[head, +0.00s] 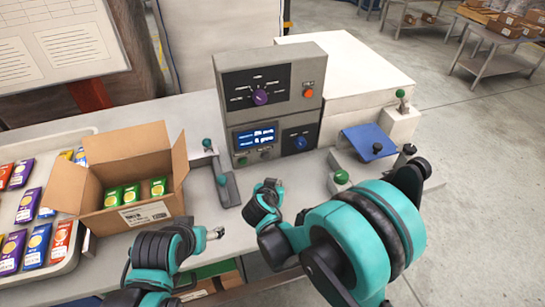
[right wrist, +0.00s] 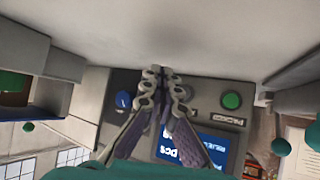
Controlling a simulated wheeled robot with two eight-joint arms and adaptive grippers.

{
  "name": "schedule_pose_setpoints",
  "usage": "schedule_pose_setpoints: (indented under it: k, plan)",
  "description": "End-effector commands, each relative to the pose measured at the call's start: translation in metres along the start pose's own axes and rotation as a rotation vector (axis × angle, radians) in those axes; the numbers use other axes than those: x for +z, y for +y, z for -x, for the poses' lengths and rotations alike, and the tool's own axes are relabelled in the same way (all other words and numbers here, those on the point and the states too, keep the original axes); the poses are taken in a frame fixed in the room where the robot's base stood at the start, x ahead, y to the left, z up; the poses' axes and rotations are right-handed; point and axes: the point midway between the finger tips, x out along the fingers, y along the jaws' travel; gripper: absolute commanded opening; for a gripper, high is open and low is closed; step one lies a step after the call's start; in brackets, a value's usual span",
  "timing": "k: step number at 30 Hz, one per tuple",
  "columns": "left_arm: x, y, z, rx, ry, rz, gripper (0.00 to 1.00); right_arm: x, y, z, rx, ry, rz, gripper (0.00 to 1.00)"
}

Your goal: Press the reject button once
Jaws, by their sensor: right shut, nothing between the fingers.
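A grey control panel (head: 270,95) stands on the bench. Its lower half has a lit blue display (head: 256,136) with small buttons below it. One is a green button (right wrist: 231,100) in the right wrist view, beside a label plate that I cannot read. Another button is partly hidden by my fingers in that view. I cannot tell which button is the reject button. My right gripper (head: 272,188) is shut and empty in front of the panel, apart from it in the head view. My left gripper (head: 215,233) is low beside the carton, its jaw state unclear.
The panel also has a purple knob (head: 260,97), an orange-red button (head: 308,93) and a blue knob (head: 300,142). An open carton (head: 110,170) with green packs stands left, by a tray (head: 75,265) of packs. A blue plate (head: 369,139) and green-topped knobs are right.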

Motion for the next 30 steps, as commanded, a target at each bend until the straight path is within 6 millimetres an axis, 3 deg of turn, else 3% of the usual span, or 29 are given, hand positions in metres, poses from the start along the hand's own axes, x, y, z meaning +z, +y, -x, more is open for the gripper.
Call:
schedule_pose_setpoints:
  k: [11,30]
  plan:
    - [-0.001,0.000,0.002,0.000,0.000,0.000,0.71,-0.006,-0.005,-0.007,0.001,-0.001,0.001,0.00]
    - [-0.004,0.000,0.006,0.000,0.000,0.000,0.71,-0.043,-0.042,-0.059,0.001,-0.001,0.001,0.00]
